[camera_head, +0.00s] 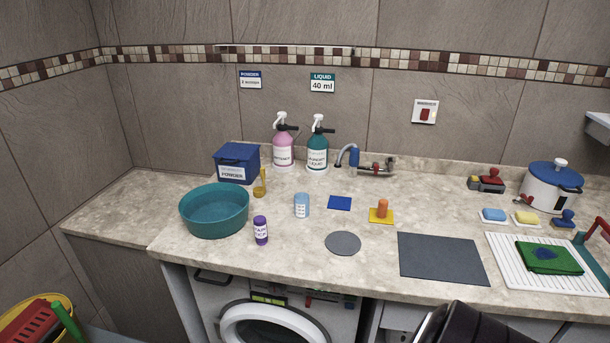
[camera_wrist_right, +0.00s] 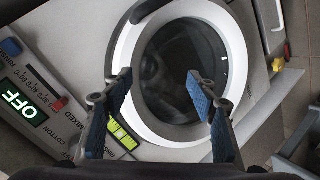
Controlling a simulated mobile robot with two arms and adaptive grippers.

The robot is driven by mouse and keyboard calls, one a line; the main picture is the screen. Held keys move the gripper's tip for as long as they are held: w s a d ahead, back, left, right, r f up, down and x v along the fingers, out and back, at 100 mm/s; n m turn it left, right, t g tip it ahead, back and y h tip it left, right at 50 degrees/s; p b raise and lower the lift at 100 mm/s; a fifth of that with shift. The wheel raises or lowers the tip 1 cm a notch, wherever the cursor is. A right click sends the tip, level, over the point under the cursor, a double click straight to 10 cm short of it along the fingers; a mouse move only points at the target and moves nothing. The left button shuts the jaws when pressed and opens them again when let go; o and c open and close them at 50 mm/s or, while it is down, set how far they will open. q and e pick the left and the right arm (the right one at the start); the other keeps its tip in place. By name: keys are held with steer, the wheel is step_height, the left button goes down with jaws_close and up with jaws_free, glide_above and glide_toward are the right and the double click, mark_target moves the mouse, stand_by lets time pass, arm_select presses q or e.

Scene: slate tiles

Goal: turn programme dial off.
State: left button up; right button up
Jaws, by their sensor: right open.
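The washing machine (camera_head: 270,310) stands under the counter, its control panel partly cut off in the head view. In the right wrist view its round door (camera_wrist_right: 180,75) appears tilted, with the panel at left. A display (camera_wrist_right: 22,103) there shows OFF in green. Programme words, including COTTON, MIXED and RINSE, are printed beside it. A small red part (camera_wrist_right: 60,104) sits by the MIXED label; I cannot tell whether it is the dial or its pointer. My right gripper (camera_wrist_right: 157,77) is open and empty, its fingers in front of the door. My left gripper is not in view.
A blue button (camera_wrist_right: 11,47) and a yellow-green label (camera_wrist_right: 122,137) are on the machine front. The counter above holds a teal basin (camera_head: 215,210), bottles and a grey mat (camera_head: 442,258). My dark right arm shows at the bottom of the head view.

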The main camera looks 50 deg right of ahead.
steer(key=s+a+f+n+g+y+b, duration=0.1)
steer(key=s+a+f+n+g+y, duration=0.1)
steer(key=s+f, duration=0.7)
steer(key=shift+a+f+n+g+y, duration=0.25)
steer(key=shift+f+y, duration=0.65)
steer(key=shift+f, duration=0.95)
steer(key=s+a+f+g+y, duration=0.1)
steer(key=s+a+f+y, duration=0.2)
steer(key=s, duration=0.9)
steer(key=s+a+f+n+g+y, duration=0.1)
steer(key=s+a+f+y, duration=0.3)
steer(key=s+a+f, duration=0.4)
steer(key=s+f, duration=0.2)
steer(key=s, duration=0.2)
steer(key=shift+f+y, duration=0.15)
steer(key=shift+y, duration=0.15)
